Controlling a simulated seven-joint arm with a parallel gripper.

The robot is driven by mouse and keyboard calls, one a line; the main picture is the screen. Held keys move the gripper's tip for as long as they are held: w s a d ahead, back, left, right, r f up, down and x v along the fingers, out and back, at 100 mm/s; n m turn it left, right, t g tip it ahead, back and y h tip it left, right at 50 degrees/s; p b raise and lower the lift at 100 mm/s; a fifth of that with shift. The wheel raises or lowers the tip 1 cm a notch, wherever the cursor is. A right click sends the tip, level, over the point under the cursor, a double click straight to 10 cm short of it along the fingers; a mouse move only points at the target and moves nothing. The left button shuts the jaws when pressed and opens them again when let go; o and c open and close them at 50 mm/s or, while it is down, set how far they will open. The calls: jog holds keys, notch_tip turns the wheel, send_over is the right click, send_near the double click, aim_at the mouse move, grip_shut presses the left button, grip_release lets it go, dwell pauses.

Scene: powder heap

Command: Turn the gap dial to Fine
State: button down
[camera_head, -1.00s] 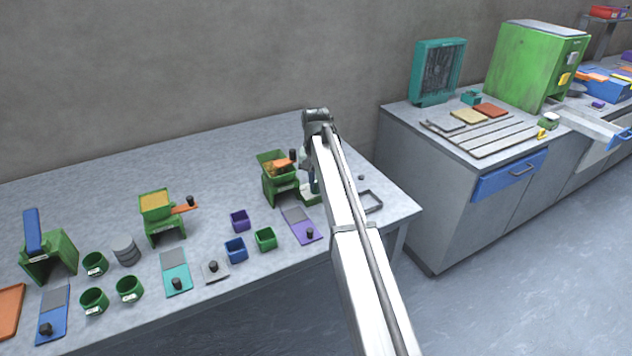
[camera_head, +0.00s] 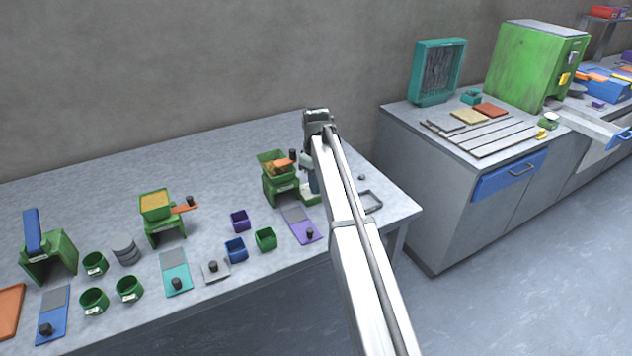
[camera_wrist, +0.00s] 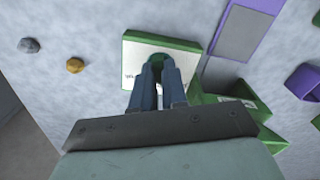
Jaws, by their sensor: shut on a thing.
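The gap dial is a small green knob (camera_wrist: 158,57) on a pale plate with green edges (camera_wrist: 187,46) in the wrist view. My gripper (camera_wrist: 158,72) is shut on the knob from above, one blue-grey finger on each side. The fingers cover most of the knob, so I cannot read its pointing. A scrap of dark lettering shows at the plate's left edge, too small to read. In the head view the green-edged plate (camera_head: 311,197) sits right beside the right-hand green mill (camera_head: 278,187), and my arm hides part of it.
A purple slide plate (camera_head: 306,233) lies before the mill. Green, blue and purple cups stand left, with another green mill (camera_head: 160,230). A dark rectangular frame (camera_head: 371,201) lies right of my arm. In the wrist view, a grey lump (camera_wrist: 29,45) and an ochre lump (camera_wrist: 75,65) lie left of the plate.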

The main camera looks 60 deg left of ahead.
jog(key=n, duration=0.5)
jog(key=shift+n, duration=0.3)
dwell(0.4)
jog(key=c, duration=1.2)
grip_release()
jog(key=shift+o, duration=0.2)
jog(key=shift+r, duration=0.15)
notch_tip(320, 180, up, 14)
jog(key=shift+f, duration=0.25)
